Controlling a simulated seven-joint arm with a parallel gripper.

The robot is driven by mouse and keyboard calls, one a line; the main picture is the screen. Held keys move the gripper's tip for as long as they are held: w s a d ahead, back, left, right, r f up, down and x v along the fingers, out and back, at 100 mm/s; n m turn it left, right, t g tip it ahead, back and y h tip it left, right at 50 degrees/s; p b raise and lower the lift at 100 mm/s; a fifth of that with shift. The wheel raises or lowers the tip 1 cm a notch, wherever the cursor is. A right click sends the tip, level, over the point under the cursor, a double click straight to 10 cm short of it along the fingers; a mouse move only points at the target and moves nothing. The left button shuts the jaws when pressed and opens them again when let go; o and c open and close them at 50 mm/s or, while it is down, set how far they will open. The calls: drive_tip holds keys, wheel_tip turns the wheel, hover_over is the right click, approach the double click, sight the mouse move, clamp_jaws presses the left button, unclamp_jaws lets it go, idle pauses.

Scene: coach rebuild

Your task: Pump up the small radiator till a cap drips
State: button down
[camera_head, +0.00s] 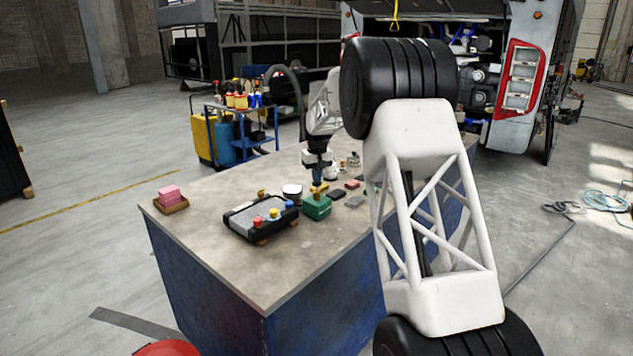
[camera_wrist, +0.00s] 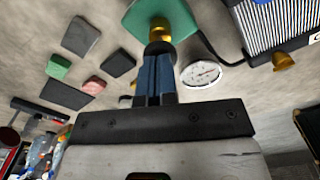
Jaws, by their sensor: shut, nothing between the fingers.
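The small radiator (camera_head: 260,218) lies on the bench, with a grey finned core, black end tanks and red, yellow and blue caps. Its fins (camera_wrist: 275,25) and a brass cap (camera_wrist: 283,61) show at the upper right in the wrist view. Beside it stands a green pump block (camera_head: 317,208) with a brass knob (camera_wrist: 159,30) on top. A round white gauge (camera_wrist: 201,74) is next to the pump. My gripper (camera_head: 318,181) points down over the pump, blue fingers (camera_wrist: 157,50) shut and empty, tips at the brass knob. I cannot tell whether they touch it.
Several flat dark, green and red blocks (camera_wrist: 81,36) lie near the pump. A pink sponge on a brown tray (camera_head: 172,205) sits at the bench's left corner. My arm hides the bench's right side. The front of the bench is clear.

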drive_tip(key=shift+f, duration=1.1)
drive_tip(key=shift+r, duration=1.6)
wheel_tip(320, 180, up, 7)
idle(0.5)
idle(0.3)
